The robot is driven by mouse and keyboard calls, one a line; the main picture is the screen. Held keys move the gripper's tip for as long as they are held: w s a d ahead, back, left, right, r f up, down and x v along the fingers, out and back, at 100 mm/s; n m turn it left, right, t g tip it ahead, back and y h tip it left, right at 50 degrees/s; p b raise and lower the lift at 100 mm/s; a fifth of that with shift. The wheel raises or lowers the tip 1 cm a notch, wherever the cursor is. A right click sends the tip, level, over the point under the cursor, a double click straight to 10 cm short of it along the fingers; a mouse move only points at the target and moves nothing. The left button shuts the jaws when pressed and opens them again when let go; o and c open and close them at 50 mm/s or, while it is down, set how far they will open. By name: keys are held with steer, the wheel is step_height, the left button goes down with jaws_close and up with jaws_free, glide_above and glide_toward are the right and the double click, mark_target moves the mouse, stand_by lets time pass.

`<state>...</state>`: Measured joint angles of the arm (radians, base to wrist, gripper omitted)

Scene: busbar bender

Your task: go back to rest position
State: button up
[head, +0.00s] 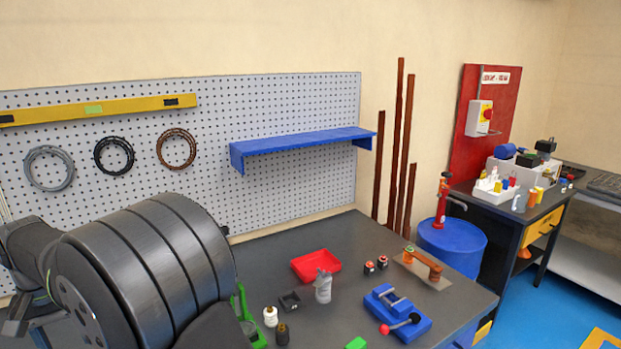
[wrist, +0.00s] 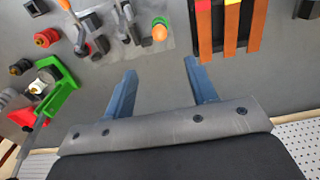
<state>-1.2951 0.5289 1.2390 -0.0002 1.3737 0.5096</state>
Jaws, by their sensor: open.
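My gripper (wrist: 160,68) shows in the wrist view with its two blue fingers spread apart. Nothing is between them, only the grey bench top (wrist: 155,105) beyond. In the head view my dark arm fills the lower left, and the gripper itself is not visible there. A black rack with several copper-coloured bars (wrist: 228,30) lies beyond the fingertips at the upper right of the wrist view. A green clamp-like part (wrist: 57,88) is at the left, apart from the fingers.
The dark bench (head: 250,245) holds a red tray (head: 316,265), a blue vise-like tool (head: 397,312), a grey bottle (head: 323,287) and a copper-coloured lever on a plate (head: 424,262). A blue shelf (head: 300,142) juts from the pegboard (head: 210,110). A blue drum (head: 452,246) stands right of the bench.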

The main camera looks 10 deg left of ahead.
step_height(320, 180, down, 15)
steer(key=shift+r, duration=0.35)
steer(key=shift+r, duration=0.1)
step_height(320, 180, up, 16)
step_height(320, 180, down, 17)
steer(key=shift+f, duration=0.1)
step_height(320, 180, up, 7)
steer(key=shift+f, duration=0.1)
steer(key=shift+r, duration=0.85)
